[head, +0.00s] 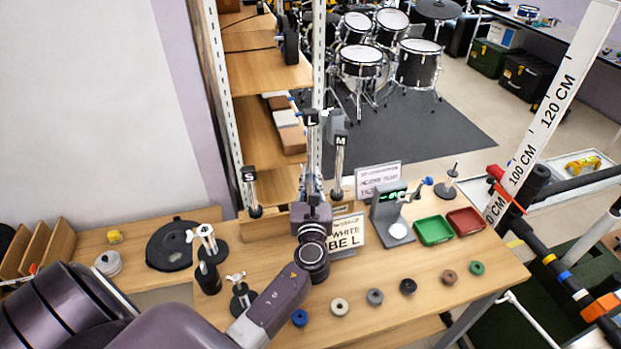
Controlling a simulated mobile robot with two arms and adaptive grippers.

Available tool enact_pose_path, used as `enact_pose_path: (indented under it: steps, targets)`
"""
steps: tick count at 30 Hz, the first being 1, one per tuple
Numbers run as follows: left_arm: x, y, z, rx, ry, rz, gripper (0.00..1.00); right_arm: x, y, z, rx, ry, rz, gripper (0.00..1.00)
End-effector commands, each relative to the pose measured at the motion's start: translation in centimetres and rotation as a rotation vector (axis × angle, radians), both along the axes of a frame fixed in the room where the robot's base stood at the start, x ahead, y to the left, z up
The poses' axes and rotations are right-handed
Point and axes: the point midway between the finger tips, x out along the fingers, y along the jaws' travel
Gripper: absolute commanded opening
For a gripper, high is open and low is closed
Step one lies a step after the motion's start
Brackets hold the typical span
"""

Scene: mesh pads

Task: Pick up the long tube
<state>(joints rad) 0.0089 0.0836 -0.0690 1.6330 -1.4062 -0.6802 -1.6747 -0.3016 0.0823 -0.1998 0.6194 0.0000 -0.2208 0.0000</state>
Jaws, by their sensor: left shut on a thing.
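The long tube (311,148) is a thin upright tube with a black cap marked L. My left gripper (311,192) reaches in from the lower left and is shut around the tube's lower part. The gripper and wrist hide the tube's bottom end, so I cannot tell whether it is clear of its stand. The tube marked M (339,162) stands close on the right, and the tube marked S (253,192) stands apart on the left. My right gripper is not in view.
On the wooden table (440,300) are a white label sign (347,231), a scale (397,230), a green tray (434,231) and a red tray (466,221). Several small coloured rings lie along the front.

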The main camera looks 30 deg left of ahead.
Motion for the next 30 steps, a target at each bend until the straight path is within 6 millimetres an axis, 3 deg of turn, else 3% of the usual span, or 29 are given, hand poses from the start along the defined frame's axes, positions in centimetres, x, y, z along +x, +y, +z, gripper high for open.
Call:
enact_pose_path:
  steps: [21, 30]
  targets:
    - [0.1, 0.0, 14.7, 0.001, -0.009, -0.002, 0.0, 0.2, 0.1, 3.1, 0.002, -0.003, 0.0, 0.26]
    - [0.0, 0.0, 18.6, 0.002, -0.005, -0.001, 0.0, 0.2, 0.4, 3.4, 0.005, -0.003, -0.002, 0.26]
